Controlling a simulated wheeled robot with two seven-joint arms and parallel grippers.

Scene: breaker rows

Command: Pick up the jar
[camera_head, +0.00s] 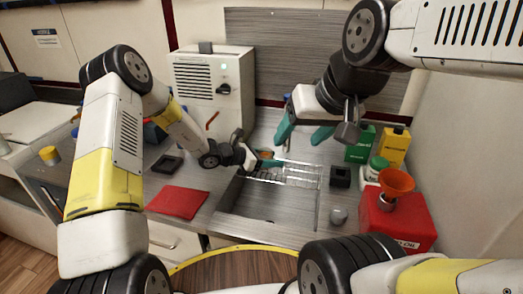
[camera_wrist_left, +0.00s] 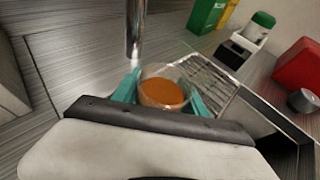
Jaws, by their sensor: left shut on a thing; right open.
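The jar (camera_wrist_left: 163,92) is a small round glass with orange-brown contents, seen from above in the left wrist view. My left gripper (camera_wrist_left: 163,97) is shut on it, with one teal finger on each side. In the head view the jar (camera_head: 267,154) is a small brown patch partly hidden by my left gripper (camera_head: 266,161), near the back edge of the sink. I cannot tell whether its base touches anything. My right gripper (camera_head: 303,134) is open and empty, above and to the right of the jar.
A wire rack (camera_head: 296,173) lies over the sink (camera_head: 262,204). A metal tube (camera_wrist_left: 135,30) stands close beside the jar. Green (camera_head: 360,145) and yellow (camera_head: 394,148) containers, an orange funnel (camera_head: 397,180) and a red can (camera_head: 405,221) stand right. A red mat (camera_head: 178,202) lies left.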

